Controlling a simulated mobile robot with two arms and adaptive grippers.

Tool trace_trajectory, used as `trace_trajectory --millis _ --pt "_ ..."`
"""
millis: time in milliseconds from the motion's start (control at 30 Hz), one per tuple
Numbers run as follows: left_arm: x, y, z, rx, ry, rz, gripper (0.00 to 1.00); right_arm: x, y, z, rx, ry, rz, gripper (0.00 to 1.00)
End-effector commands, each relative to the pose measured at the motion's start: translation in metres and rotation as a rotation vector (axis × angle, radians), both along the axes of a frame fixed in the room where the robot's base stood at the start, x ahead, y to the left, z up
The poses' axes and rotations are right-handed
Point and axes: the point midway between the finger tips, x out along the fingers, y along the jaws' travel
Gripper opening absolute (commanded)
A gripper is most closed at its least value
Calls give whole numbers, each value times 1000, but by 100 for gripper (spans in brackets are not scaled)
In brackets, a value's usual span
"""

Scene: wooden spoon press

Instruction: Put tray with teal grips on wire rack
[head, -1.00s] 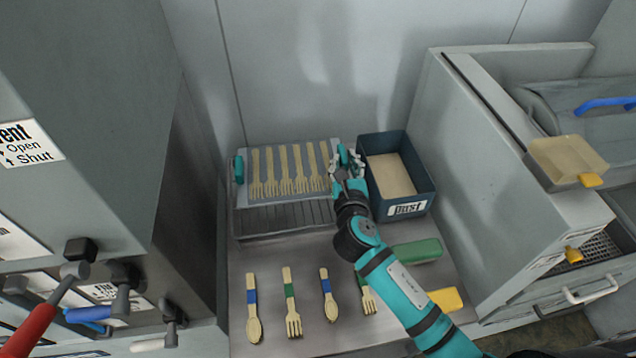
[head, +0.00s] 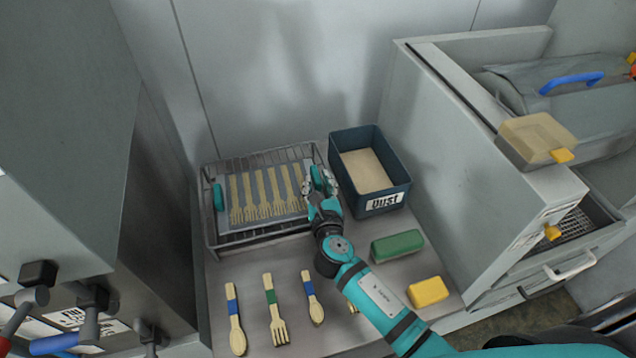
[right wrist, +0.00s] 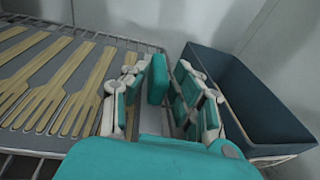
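The tray (head: 228,227) with teal grips lies on the wire rack (head: 262,243), inside its outline, and carries several wooden forks (head: 262,190). Its left grip (head: 218,196) is free. My right gripper (head: 319,194) is at the right grip (head: 317,176). In the right wrist view, the gripper (right wrist: 157,90) has its fingers apart, one each side of the right grip (right wrist: 158,78), with gaps visible. My left gripper is out of view.
A dark dust bin (head: 397,180) stands close right of the rack. Loose wooden cutlery (head: 275,310), a green block (head: 397,246) and a yellow block (head: 428,291) lie in front. A grey cabinet (head: 470,170) borders the right side.

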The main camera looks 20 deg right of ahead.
Motion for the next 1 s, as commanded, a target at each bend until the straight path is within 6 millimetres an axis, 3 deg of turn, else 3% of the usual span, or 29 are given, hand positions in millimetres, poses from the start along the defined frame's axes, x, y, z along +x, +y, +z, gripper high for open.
trace_trajectory --millis 100,367,467,800,1000 --pt "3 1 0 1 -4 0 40 0 0 0 0 0 0 41" --pt "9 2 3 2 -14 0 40 0 0 3 0 -1 0 41" --pt "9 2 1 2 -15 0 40 -8 1 2 -1 1 1 41" --pt "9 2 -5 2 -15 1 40 -75 12 10 0 1 2 41" --pt "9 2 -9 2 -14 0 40 -106 17 16 0 0 1 41"
